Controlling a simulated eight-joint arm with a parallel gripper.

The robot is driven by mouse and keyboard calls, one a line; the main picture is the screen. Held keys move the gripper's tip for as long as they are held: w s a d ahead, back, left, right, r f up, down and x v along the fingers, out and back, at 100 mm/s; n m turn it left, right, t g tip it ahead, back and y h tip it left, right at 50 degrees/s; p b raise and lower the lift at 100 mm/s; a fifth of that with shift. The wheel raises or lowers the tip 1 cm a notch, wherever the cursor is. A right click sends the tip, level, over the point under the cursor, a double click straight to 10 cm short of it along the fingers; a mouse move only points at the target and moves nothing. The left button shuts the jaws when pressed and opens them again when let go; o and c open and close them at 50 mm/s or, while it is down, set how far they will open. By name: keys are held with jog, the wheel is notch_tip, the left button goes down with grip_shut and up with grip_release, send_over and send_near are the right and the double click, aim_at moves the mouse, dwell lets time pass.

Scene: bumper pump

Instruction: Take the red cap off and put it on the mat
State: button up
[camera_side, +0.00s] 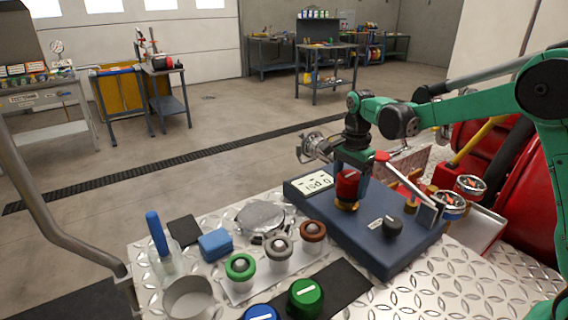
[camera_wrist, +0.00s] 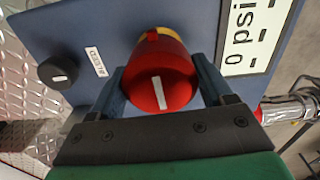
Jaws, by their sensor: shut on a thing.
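The red cap (camera_side: 347,184) stands upright at the yellow fitting (camera_side: 346,205) on the dark blue panel. My gripper (camera_side: 350,172) comes down from above, with its fingers on either side of the cap. In the wrist view the red cap (camera_wrist: 160,76), with a white line on its top, sits between the two fingers of my gripper (camera_wrist: 160,82). The yellow fitting (camera_wrist: 152,35) shows just behind it. I cannot tell whether the cap is loose on the fitting. The black mat (camera_side: 345,284) lies in front of the panel, with a green cap (camera_side: 305,297) and a blue cap (camera_side: 261,312) on it.
The panel has a psi display (camera_side: 314,183) and a black knob (camera_side: 392,226). Left of the mat, a pale tray (camera_side: 238,296) holds several ringed fittings. A metal cup (camera_side: 189,299), blue sponge (camera_side: 215,244) and blue-handled brush (camera_side: 157,235) stand farther left. Red equipment (camera_side: 485,150) is at right.

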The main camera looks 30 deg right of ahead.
jog(key=n, duration=0.4)
jog(key=shift+n, duration=0.3)
jog(key=n, duration=0.4)
jog(key=shift+n, duration=0.6)
jog(key=n, duration=0.3)
jog(key=shift+n, duration=1.1)
